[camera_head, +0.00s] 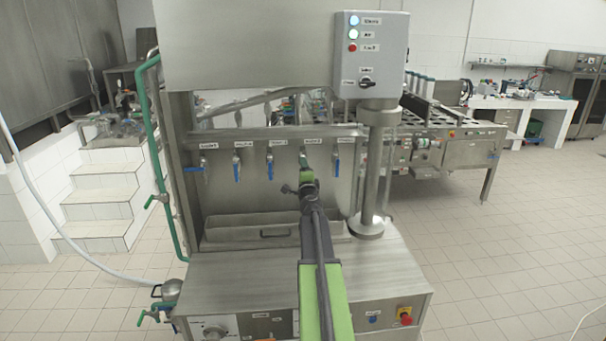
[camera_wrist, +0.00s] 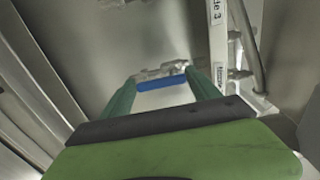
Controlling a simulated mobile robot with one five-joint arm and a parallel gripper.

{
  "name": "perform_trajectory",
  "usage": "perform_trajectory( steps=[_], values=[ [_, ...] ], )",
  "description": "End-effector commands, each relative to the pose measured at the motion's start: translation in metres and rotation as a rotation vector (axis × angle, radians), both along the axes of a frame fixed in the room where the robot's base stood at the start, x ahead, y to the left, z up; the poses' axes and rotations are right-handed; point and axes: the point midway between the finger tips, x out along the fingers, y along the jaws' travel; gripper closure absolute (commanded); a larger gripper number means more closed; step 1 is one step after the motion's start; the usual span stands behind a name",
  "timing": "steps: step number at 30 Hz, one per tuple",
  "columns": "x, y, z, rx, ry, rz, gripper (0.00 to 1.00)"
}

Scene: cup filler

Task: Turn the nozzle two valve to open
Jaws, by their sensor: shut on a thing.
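A row of blue-handled valves runs along the steel panel of the filler. The gripper (camera_head: 306,166) is at the valve under the second label from the right, and it hides that valve in the head view. In the wrist view, a blue valve handle (camera_wrist: 163,84) lies between the two green fingers of my gripper (camera_wrist: 165,88), which is shut on it. The handle runs across the wrist picture, with the silver valve body (camera_wrist: 160,71) just behind it. The label's small print in the head view is hard to read.
Neighbouring valve handles hang down close on the left (camera_head: 270,169) and right (camera_head: 336,166). The leftmost handle (camera_head: 193,169) points sideways. A drip tray (camera_head: 225,236) lies below, a steel column (camera_head: 372,185) stands to the right, and a control box (camera_head: 371,55) is above.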

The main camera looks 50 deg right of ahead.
Motion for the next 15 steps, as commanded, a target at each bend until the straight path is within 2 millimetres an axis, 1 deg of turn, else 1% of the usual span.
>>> perform_trajectory(
  steps=[15],
  values=[
    [-0.0012,-0.0002,-0.0011,-0.034,0.029,0.000,0.70]
  ],
)
